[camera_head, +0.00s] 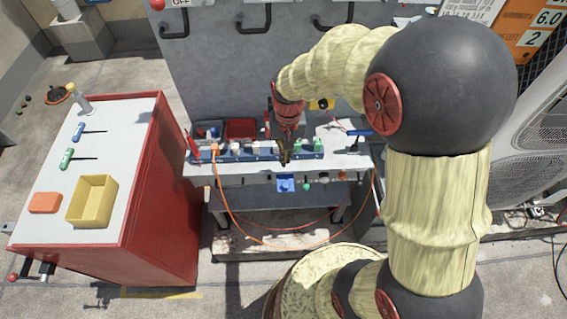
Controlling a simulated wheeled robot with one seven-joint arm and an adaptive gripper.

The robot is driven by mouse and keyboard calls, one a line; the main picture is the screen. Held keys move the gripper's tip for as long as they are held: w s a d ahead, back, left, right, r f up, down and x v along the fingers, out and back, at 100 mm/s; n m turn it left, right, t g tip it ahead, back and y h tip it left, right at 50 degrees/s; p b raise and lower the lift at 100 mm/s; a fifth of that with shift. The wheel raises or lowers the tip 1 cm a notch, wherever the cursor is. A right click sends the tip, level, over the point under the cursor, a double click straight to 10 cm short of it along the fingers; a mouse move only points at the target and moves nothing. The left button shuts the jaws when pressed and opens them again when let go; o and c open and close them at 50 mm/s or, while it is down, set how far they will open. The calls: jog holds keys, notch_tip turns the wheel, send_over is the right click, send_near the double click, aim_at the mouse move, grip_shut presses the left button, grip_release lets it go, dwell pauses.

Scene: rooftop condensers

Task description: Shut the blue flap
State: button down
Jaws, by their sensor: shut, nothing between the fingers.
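A small blue square piece (286,184), which looks like the blue flap, is on the front of the grey workbench (350,164), below its top edge. How far it stands open cannot be told from this angle. My gripper (285,160) points down just above and behind it, over the bench's front part. Its dark fingers are shut with nothing between them. They look apart from the flap, though the depth is hard to judge.
A blue rail with small green, white and orange parts (238,153) runs along the bench beside my gripper. An orange cable (228,212) loops below. A red cabinet (160,205) with a yellow bin (92,200) stands left. A blue-handled lever (358,133) is at right.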

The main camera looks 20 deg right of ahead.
aim_at(284, 184)
jog(key=f+b, duration=0.1)
jog(key=f, duration=0.3)
jog(key=f+b, duration=0.2)
jog(key=f, duration=0.2)
jog(key=f+b, duration=0.1)
jog(key=f, duration=0.4)
jog(key=shift+s+a+b, duration=0.2)
jog(key=shift+a+b, duration=0.05)
jog(key=shift+b, duration=0.1)
